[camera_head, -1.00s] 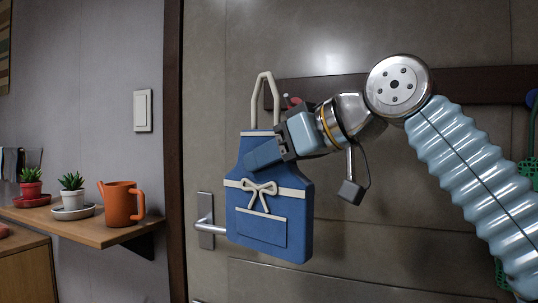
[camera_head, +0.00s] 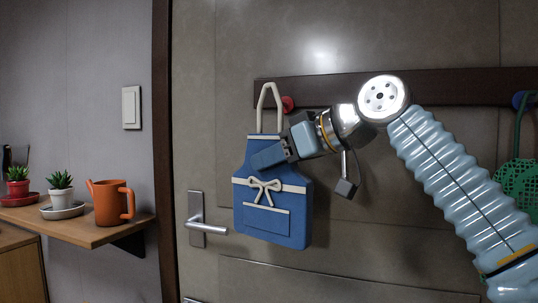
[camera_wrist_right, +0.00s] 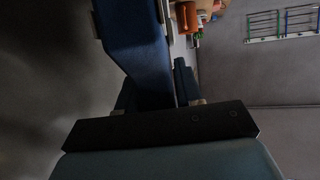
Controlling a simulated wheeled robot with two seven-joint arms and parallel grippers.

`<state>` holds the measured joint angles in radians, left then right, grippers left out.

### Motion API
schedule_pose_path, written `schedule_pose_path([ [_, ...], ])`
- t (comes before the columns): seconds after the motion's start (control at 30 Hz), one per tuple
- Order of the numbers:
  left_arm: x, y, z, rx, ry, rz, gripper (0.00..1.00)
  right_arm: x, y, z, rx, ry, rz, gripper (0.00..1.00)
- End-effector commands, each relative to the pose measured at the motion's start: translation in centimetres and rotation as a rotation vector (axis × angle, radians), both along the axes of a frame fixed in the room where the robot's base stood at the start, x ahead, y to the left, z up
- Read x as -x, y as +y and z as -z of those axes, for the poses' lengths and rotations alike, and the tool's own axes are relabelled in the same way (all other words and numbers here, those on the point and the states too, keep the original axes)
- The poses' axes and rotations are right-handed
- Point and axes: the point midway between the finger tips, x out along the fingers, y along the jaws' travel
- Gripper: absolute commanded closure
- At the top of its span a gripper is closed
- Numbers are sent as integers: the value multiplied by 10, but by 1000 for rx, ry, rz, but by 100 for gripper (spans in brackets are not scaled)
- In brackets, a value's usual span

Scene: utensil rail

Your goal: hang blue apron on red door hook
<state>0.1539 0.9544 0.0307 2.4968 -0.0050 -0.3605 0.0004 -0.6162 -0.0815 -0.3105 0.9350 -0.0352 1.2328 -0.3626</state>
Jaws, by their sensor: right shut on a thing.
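The blue apron (camera_head: 262,222) has a cream neck loop, waistband and bow. It hangs upright in front of the door, held near its upper right by my right gripper (camera_head: 268,156), which is shut on it. The apron also fills the upper middle of the right wrist view (camera_wrist_right: 140,50). The red door hook (camera_head: 288,103) sits on the dark rail, just right of the apron's neck loop (camera_head: 269,92). The loop's top is a little above the hook; whether it touches or goes around the hook I cannot tell. My left gripper is not in view.
The dark rail (camera_head: 440,85) runs across the door. At its right end a blue hook (camera_head: 522,99) holds a green item (camera_head: 520,180). The door handle (camera_head: 205,226) is left of the apron. A wooden shelf (camera_head: 95,232) bears an orange watering can (camera_head: 112,203) and potted plants.

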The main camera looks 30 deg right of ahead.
Motion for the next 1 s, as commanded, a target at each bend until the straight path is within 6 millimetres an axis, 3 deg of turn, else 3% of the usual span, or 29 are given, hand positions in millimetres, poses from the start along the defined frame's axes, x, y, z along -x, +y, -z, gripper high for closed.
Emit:
schedule_pose_path([
  [0.6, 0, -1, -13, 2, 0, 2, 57, -26, -29, 10, 0, 3, 2, 100],
  [1.0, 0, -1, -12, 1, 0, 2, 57, -29, -31, 18, 2, 7, -2, 100],
])
